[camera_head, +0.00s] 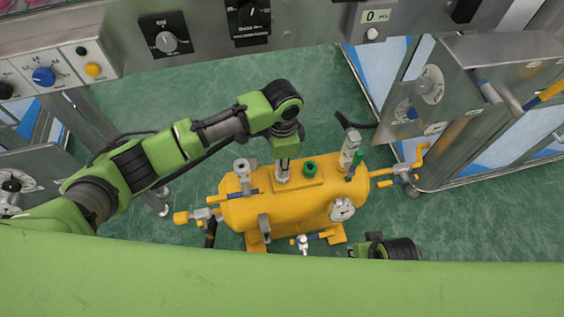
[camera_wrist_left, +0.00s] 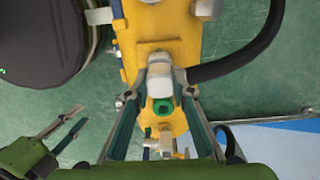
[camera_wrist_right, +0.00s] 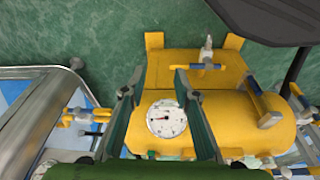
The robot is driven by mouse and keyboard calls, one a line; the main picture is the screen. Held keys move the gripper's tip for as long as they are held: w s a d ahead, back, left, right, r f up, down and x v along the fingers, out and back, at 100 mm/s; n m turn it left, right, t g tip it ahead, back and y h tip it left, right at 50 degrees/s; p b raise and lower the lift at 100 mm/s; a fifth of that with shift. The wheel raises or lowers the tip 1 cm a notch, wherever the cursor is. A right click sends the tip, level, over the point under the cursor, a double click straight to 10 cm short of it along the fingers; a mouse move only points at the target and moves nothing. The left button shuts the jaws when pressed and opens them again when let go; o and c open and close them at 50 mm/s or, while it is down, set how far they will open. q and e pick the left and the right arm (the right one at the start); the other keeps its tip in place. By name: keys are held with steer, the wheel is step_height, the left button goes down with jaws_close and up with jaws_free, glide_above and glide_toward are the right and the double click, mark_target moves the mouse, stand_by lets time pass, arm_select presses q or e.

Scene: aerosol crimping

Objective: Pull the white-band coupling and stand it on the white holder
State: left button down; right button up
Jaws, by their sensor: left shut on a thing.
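A pale grey-white coupling (camera_wrist_left: 160,76) sits between my left fingertips on top of the yellow tank. In the head view my left gripper (camera_head: 283,172) points down at the tank's top plate, just left of a green ring fitting (camera_head: 310,168). The left fingers (camera_wrist_left: 158,88) are shut on the coupling, which looks upright; I cannot tell whether it is clear of its seat. The fingers partly hide it, and its white band is not distinct. I cannot pick out the white holder for certain. My right gripper (camera_wrist_right: 160,78) is open and empty above the tank, near its round gauge (camera_wrist_right: 166,119).
The yellow tank (camera_head: 250,215) carries valves and pipes at both ends. A tall silver fitting (camera_head: 351,148) stands at its right. A steel cabinet (camera_head: 440,95) is on the right, with control panels along the back (camera_head: 200,40). Green floor is open around the tank.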

steer(key=shift+w, duration=0.15)
steer(key=shift+d+f+p, duration=0.1)
steer(key=shift+f+p, duration=0.2)
steer(key=shift+f, duration=0.45)
steer(key=shift+f, duration=0.1)
steer(key=shift+s+f+p, duration=0.15)
steer(key=shift+s+f, duration=0.15)
steer(key=shift+f, duration=0.3)
steer(key=shift+s+f+p, duration=0.15)
steer(key=shift+s+f, duration=0.1)
steer(key=shift+f, duration=0.35)
steer(key=shift+w+r, duration=0.1)
steer(key=shift+w, duration=0.1)
